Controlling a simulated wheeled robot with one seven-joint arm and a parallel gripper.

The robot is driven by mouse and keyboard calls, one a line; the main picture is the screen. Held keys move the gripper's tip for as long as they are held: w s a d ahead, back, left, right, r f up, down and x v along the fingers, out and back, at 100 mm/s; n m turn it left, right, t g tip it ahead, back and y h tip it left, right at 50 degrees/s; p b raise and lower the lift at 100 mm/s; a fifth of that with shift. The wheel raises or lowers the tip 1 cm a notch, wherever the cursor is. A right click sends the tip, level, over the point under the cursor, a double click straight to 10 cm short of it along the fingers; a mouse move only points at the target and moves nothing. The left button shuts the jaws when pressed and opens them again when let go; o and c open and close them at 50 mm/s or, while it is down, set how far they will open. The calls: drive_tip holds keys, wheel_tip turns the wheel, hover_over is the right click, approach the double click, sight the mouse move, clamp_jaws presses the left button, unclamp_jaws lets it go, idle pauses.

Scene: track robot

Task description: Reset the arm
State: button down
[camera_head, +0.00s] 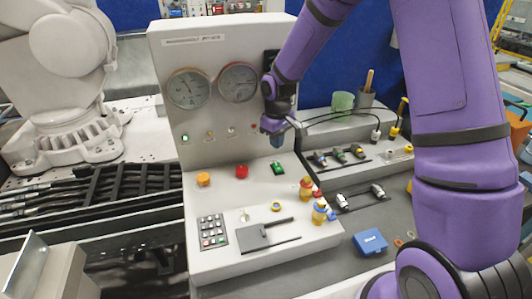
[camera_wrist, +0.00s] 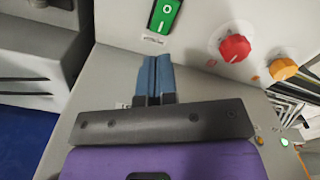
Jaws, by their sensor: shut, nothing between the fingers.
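My gripper (camera_head: 277,140) is raised in front of the upright face of the grey control panel (camera_head: 165,135), above its sloped desk. In the wrist view the two blue fingers (camera_wrist: 154,76) lie against each other with nothing between them. My purple arm arches from the right side of the head view to the gripper. A green rocker switch (camera_head: 278,168) sits just below the gripper, and it shows ahead of the fingers in the wrist view (camera_wrist: 165,14). A red knob (camera_head: 241,171) and an orange knob (camera_head: 203,179) are left of it.
Two round gauges (camera_head: 188,88) are on the panel's upright face. A keypad (camera_head: 213,231) and a lever (camera_head: 265,231) are lower on the desk. A blue box (camera_head: 370,242), a green cup (camera_head: 342,102) and cables stand to the right. A white robot arm (camera_head: 70,50) stands at the left.

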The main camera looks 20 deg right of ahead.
drive_tip(key=s+d+r+m+t, duration=0.1)
drive_tip(key=s+d+r, duration=0.1)
drive_tip(key=s+r, duration=0.6)
drive_tip(key=s+d+r+m+t, duration=0.1)
drive_tip(key=s+d+r+m, duration=0.15)
drive_tip(key=r, duration=0.95)
drive_tip(key=s+d+r+m+t, duration=0.1)
drive_tip(key=s+r, duration=0.3)
drive_tip(key=s, duration=0.6)
drive_tip(key=s+d+r+m+t, duration=0.1)
drive_tip(key=s+r, duration=0.3)
drive_tip(key=s, duration=0.7)
drive_tip(key=shift+s+d+t, duration=0.2)
drive_tip(key=shift+s+t, duration=0.1)
drive_tip(key=shift+t, duration=0.3)
drive_tip(key=shift+w+m, duration=0.1)
drive_tip(key=shift+m, duration=0.15)
